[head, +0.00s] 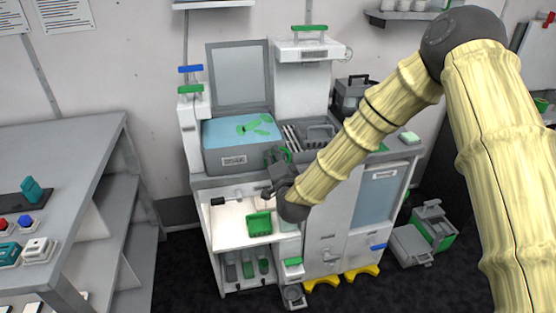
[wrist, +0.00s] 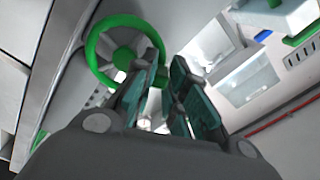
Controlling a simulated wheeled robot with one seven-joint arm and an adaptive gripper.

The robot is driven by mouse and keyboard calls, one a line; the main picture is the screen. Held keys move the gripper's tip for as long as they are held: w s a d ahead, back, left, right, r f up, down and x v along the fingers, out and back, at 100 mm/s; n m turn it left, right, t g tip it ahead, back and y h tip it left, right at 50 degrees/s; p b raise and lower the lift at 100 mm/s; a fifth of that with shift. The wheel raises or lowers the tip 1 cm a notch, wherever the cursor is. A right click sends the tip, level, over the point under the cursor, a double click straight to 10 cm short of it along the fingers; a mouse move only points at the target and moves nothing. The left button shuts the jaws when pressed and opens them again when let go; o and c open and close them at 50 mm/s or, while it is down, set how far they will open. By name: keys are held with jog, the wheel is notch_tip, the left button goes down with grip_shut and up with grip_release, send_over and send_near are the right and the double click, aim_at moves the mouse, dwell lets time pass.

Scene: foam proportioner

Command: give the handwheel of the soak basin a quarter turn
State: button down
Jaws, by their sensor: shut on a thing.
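The soak basin (head: 213,163) is a grey tub with blue liquid and green items in it, its grey lid raised behind. Its green handwheel (wrist: 103,38) shows as a spoked ring in the wrist view. In the head view only a sliver of the handwheel (head: 288,153) shows beside my gripper (head: 274,163), at the basin's right front. In the wrist view my gripper (wrist: 163,80) has its dark teal finger pads on either side of the wheel's right rim, shut on it. The fingers hide part of the rim.
Below is an open lit compartment with a green basket (head: 259,223). A grey cabinet with a blue-grey panel (head: 376,200) stands to the right, under my arm. A grey workbench (head: 60,160) stands at the left, with dark floor between.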

aim_at(265, 162)
jog(key=f+n+b, duration=0.1)
jog(key=n, duration=0.2)
jog(key=a+f+n+b, duration=0.1)
jog(key=n+b, duration=0.1)
jog(key=n, duration=0.2)
jog(key=a+f+n+b, duration=0.1)
jog(key=n+b, duration=0.1)
jog(key=n, duration=0.2)
jog(key=shift+s+a+f, duration=0.2)
jog(key=shift+s, duration=0.15)
jog(key=shift+f+n, duration=0.25)
jog(key=shift+n, duration=0.65)
jog(key=c, duration=1.4)
grip_release()
jog(key=shift+c, duration=0.2)
jog(key=v, duration=1.2)
